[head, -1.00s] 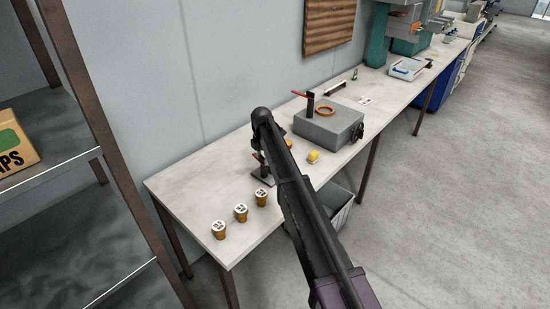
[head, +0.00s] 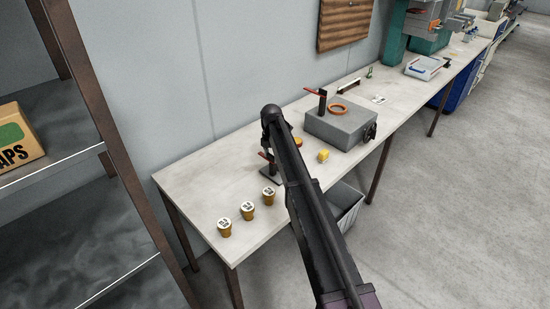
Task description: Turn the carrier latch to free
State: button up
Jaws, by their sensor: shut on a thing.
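My arm reaches over the workbench, and its dark end hangs above a small black stand (head: 269,175) with a flat base plate. A short red lever (head: 262,155) sticks out to the left of this stand. My gripper (head: 269,150) is small and dark here, shut at this lever; its fingertips cannot be made out and my arm hides part of it. A second, longer red lever (head: 313,90) tops a black post on the grey box (head: 335,128), apart from my gripper. I cannot tell by sight which lever is the carrier latch.
The workbench (head: 195,175) holds several cups with white labelled lids (head: 247,211) at its near end. An orange ring (head: 338,108) lies on the grey box, and a yellow piece (head: 323,156) lies before it. A shelf (head: 60,170) stands at left. A bin (head: 345,212) is below.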

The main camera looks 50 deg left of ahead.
jog(key=shift+d, duration=0.15)
jog(key=o, duration=1.3)
jog(key=shift+o, duration=0.2)
jog(key=shift+s, duration=0.1)
